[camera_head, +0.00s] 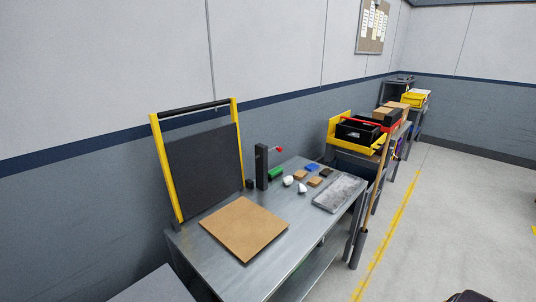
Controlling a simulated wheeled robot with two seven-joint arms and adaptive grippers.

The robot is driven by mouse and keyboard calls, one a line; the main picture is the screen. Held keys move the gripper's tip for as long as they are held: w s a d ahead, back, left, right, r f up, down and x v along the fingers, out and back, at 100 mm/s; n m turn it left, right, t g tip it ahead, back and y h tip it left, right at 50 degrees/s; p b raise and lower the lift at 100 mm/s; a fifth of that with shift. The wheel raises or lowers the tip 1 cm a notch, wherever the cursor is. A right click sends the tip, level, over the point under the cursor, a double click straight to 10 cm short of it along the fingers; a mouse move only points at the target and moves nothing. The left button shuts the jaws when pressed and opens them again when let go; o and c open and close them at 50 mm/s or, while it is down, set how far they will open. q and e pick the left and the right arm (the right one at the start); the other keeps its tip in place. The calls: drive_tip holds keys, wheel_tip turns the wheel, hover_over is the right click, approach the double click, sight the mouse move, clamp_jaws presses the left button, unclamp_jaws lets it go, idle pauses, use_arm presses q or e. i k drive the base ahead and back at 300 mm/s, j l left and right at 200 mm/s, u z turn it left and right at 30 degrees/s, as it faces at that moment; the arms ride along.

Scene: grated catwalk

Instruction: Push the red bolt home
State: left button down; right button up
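A small red knob (279,149), which looks like the end of the red bolt, sticks out to the right near the top of a dark upright post (262,168). The post stands on a grey metal table (215,256). Left of it stands a dark panel (203,170) in a yellow frame (163,165) with a black top bar. A small dark block (249,184) sits between panel and post. How far the bolt is pushed in is too small to tell. Neither of my grippers shows.
A brown board (243,228) lies at the table's front. Behind it are a green block (276,173), white lumps (288,181), small blocks and a grey tray (340,194). A broom (372,210) leans at the table's right end. Floor at right is mostly clear.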

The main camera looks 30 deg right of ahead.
sight(280, 149)
drive_tip(key=i+l, duration=0.1)
drive_tip(key=l, duration=0.95)
drive_tip(key=i+l, duration=0.15)
drive_tip(key=l, duration=0.4)
drive_tip(key=i+l, duration=0.1)
drive_tip(key=l, duration=1)
drive_tip(key=i+l, duration=0.15)
drive_tip(key=l, duration=0.9)
drive_tip(key=i+z, duration=0.05)
